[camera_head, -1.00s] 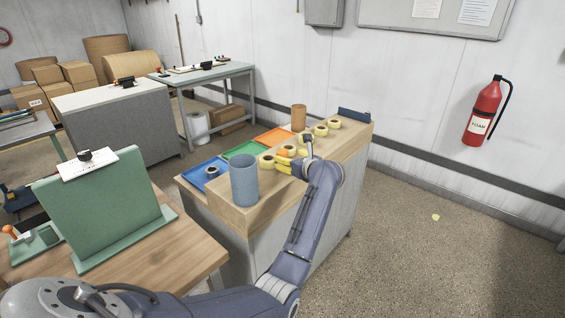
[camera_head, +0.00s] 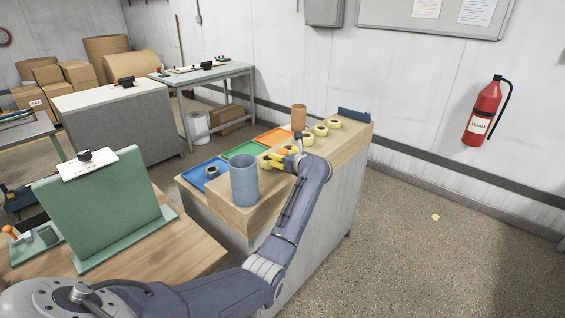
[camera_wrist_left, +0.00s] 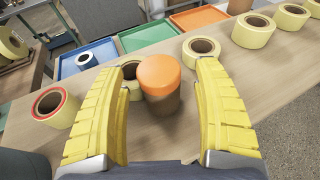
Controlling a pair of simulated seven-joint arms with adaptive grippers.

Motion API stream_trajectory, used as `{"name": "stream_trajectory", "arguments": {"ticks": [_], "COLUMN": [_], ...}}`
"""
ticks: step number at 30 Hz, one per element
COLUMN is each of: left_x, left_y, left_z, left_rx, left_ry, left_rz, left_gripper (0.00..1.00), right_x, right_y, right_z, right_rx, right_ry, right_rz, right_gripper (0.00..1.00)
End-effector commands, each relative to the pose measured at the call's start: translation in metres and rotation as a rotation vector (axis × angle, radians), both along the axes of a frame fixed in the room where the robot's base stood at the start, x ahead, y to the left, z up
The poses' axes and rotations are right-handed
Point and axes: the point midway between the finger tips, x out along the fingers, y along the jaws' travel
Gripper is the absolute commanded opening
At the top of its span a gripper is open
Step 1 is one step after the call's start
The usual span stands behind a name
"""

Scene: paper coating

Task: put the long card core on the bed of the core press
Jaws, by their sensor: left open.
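A tall plain brown cylinder, which looks like the long card core (camera_head: 299,117), stands upright near the back edge of the bench. Its lower part shows at the top of the left wrist view (camera_wrist_left: 240,6). My left gripper (camera_head: 281,160) is open, low over the bench, in front of the brown cylinder and apart from it. In the left wrist view, a short orange-topped brown cylinder (camera_wrist_left: 160,92) stands between the two yellow fingers (camera_wrist_left: 163,100), with gaps at both sides. I cannot tell for sure which thing is the core press. My right gripper is out of view.
Several yellow rolls (camera_head: 320,130) line the bench. A blue-grey cylinder (camera_head: 244,182) stands near its front corner. Blue (camera_head: 197,182), green and orange trays lie along the left side. A green upright panel (camera_head: 100,210) and an orange-knobbed green device (camera_head: 50,238) are on the near table.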

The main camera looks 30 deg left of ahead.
Motion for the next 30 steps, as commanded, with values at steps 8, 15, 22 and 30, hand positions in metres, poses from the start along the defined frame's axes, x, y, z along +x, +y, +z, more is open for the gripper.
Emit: {"name": "stream_trajectory", "arguments": {"ticks": [8,15,22,30], "left_x": [-0.0002,-0.0002,-0.0003,-0.0002], "left_y": [-0.0002,-0.0002,-0.0001,-0.0001], "left_z": [-0.0001,-0.0002,-0.0002,0.0028], "left_rx": [0.000,0.000,0.000,0.000], "left_ry": [0.000,0.000,0.000,0.000], "left_rz": [0.000,0.000,0.000,0.000], "left_gripper": [0.46,0.18,0.06,0.06], "right_x": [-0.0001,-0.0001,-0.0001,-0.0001], "right_y": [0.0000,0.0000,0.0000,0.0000], "right_z": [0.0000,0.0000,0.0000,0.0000], "right_rx": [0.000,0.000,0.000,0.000], "right_ry": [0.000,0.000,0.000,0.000], "right_rz": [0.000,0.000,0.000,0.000], "right_gripper": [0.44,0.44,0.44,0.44]}}
